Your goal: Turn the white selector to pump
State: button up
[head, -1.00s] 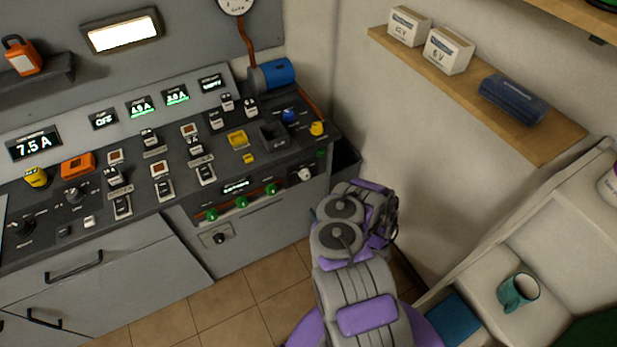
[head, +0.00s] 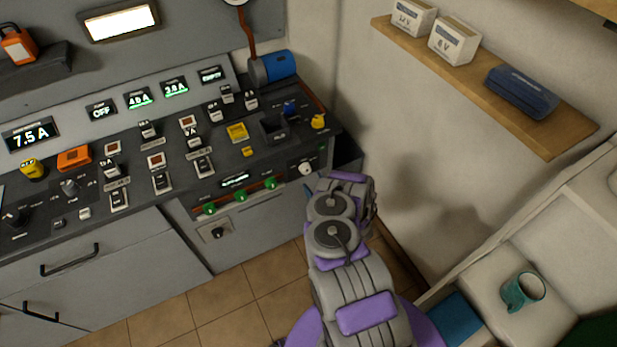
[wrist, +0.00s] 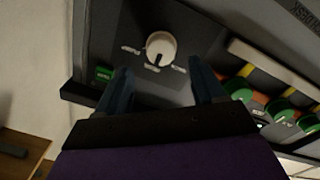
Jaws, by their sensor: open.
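The white selector (head: 306,169) is a round knob at the right end of the console's front face. In the wrist view the white selector (wrist: 161,49) has a dark pointer mark and small labels around it, too blurred to read. My gripper (wrist: 160,84) is open in the wrist view, its two dark blue fingers apart. The knob lies just beyond the fingertips and roughly between them, not touched.
Several green knobs (head: 240,197) sit along the console front left of the selector. The grey console (head: 150,262) fills the left. A wooden wall shelf (head: 560,145) with boxes is at right. A teal mug (head: 522,291) stands on the seat at lower right. Tiled floor lies between.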

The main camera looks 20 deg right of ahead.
aim_at(308, 171)
jog(key=shift+w+a+b, duration=0.2)
jog(key=shift+w+b, duration=0.65)
jog(key=shift+w, duration=1.85)
jog(key=shift+c, duration=0.2)
jog(key=c, duration=1)
jog(key=shift+m, duration=0.3)
jog(key=m+p, duration=0.1)
jog(key=m, duration=0.1)
jog(key=shift+d+m, duration=0.1)
jog(key=shift+m, duration=0.3)
jog(key=m+p, duration=0.1)
jog(key=m, duration=0.1)
jog(key=shift+m, duration=0.4)
jog(key=m, duration=0.5)
jog(key=shift+d, duration=0.15)
jog(key=shift+m, duration=0.4)
